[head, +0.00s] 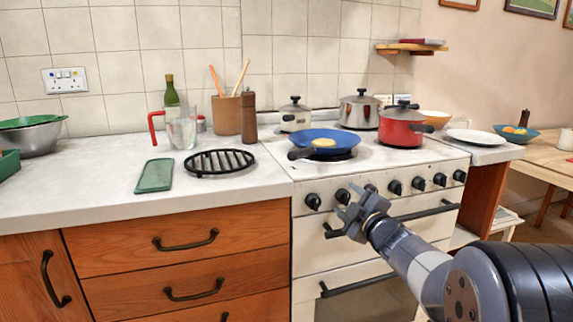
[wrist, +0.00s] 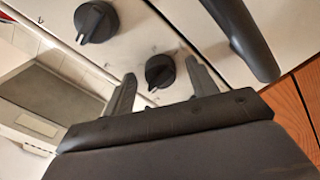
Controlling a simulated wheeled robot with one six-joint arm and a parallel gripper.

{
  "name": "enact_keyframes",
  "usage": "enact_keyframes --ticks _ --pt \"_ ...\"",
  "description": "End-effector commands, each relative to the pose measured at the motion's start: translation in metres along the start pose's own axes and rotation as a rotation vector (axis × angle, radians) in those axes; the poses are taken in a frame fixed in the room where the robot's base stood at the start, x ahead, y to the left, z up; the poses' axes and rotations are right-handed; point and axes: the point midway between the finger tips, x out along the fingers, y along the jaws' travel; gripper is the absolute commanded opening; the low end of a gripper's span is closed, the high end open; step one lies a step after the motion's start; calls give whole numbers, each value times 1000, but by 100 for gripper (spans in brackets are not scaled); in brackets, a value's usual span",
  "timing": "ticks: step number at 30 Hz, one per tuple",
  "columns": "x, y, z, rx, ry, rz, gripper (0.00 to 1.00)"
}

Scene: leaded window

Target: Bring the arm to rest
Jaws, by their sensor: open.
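My gripper (head: 352,212) is in front of the white stove's (head: 310,232) front panel, below the hob, at the height of the knobs and upper oven handle. In the wrist view my gripper (wrist: 160,85) has its two fingers apart with nothing held between them. A black stove knob (wrist: 160,70) shows beyond the gap between the fingers. I cannot tell whether the fingers touch the stove. My arm reaches in from the lower right of the head view.
A blue pan (head: 325,138) with yellow food, a red pot (head: 401,127) and other pots stand on the stove. A black oven handle (head: 405,216) juts out near my gripper. A black trivet (head: 219,162) lies on the counter (head: 80,190). A wooden table (head: 548,160) stands right.

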Motion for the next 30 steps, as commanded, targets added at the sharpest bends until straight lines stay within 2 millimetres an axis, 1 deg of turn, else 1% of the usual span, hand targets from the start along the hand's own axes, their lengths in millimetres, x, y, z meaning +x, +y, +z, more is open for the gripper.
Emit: enact_keyframes --ticks 10,14,17,20,30 --pt "-1 0 0 1 0 0 55" --pt "-9 0 0 -34 -1 0 55" --pt "-22 2 0 -31 -2 0 55" --pt "-40 3 0 -32 -3 1 55" --pt "-108 2 0 -32 -4 1 55"
